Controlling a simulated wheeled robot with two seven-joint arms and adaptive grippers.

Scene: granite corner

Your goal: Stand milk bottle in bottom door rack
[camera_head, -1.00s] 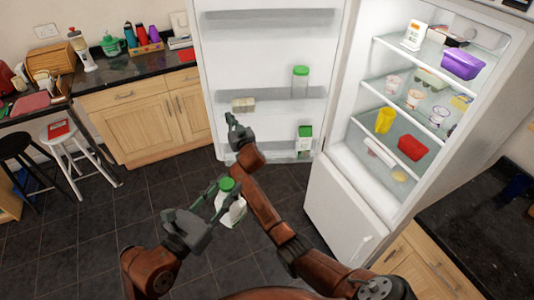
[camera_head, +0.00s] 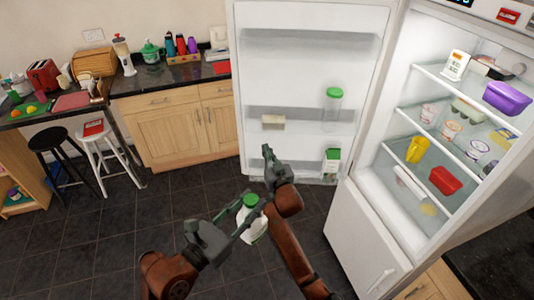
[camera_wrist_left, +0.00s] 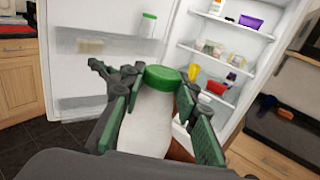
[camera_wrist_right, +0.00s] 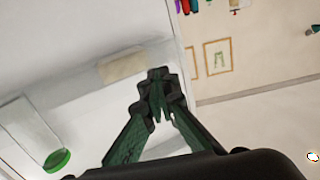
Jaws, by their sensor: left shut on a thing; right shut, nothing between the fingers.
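The white milk bottle with a green cap (camera_head: 254,222) is in my left gripper (camera_head: 240,217), in front of the open fridge door. The bottle looks tilted in the head view. The left wrist view shows the bottle (camera_wrist_left: 147,125) between the two fingers. My right gripper (camera_head: 268,156) is shut and empty, close in front of the door's lower part; it also shows in the right wrist view (camera_wrist_right: 158,95). The bottom door rack (camera_head: 300,172) holds a green-and-white carton (camera_head: 331,163) at its right side. My right gripper and arm hide part of the rack's left side.
The middle door rack (camera_head: 300,125) holds a pale block (camera_head: 273,121) and a green-lidded jar (camera_head: 332,105). The fridge shelves (camera_head: 440,115) at right hold several items. Stools (camera_head: 100,147) and a counter (camera_head: 170,80) stand at left. Dark floor between is clear.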

